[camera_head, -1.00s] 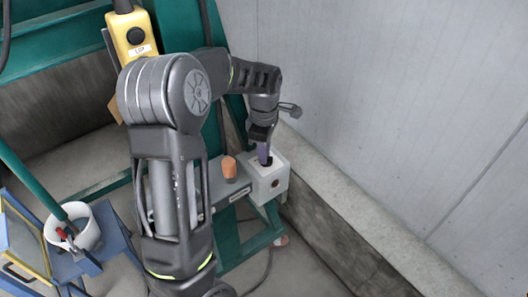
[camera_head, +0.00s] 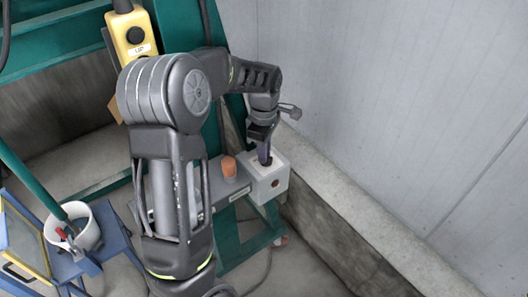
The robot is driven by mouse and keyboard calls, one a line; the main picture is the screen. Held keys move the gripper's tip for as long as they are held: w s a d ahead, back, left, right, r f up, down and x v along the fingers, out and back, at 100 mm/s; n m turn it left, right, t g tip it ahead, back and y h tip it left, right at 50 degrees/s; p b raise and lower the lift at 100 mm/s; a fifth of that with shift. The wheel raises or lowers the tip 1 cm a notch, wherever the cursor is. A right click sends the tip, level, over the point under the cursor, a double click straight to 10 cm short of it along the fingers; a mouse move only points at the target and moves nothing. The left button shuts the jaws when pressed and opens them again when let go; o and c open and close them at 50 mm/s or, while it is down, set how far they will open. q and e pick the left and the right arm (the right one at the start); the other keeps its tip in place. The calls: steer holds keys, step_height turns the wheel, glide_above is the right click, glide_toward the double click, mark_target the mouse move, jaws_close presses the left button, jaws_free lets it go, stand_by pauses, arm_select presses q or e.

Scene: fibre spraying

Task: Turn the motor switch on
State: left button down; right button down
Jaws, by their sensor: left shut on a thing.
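The motor switch is a light grey box (camera_head: 271,184) with a dark round spot on its front face. It sits at the end of a grey bracket, near the wall. My left gripper (camera_head: 264,158) points down at the top of the box and is shut on a dark purple-grey piece there, which looks like the switch lever (camera_head: 264,154). The fingertips and the piece overlap, so the exact contact is hard to see. My right gripper is not in view.
An orange cylinder (camera_head: 229,167) stands on the bracket just left of the box. A yellow pendant (camera_head: 132,36) marked UP hangs at upper left. A white bucket (camera_head: 86,234) with tools is at lower left. The concrete ledge and grey wall (camera_head: 400,100) bound the right side.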

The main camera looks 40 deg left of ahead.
arm_select(q)
steer(key=m, duration=0.6)
steer(key=shift+w+m+b, duration=0.2)
steer(key=shift+m+b, duration=0.1)
steer(key=m, duration=0.6)
steer(key=shift+w+d, duration=0.15)
steer(key=shift+m, duration=0.3)
steer(key=c, duration=1.5)
jaws_free()
steer(key=shift+r, duration=0.1)
step_height(320, 180, up, 8)
steer(key=shift+f+b, duration=0.15)
steer(key=shift+b, duration=0.4)
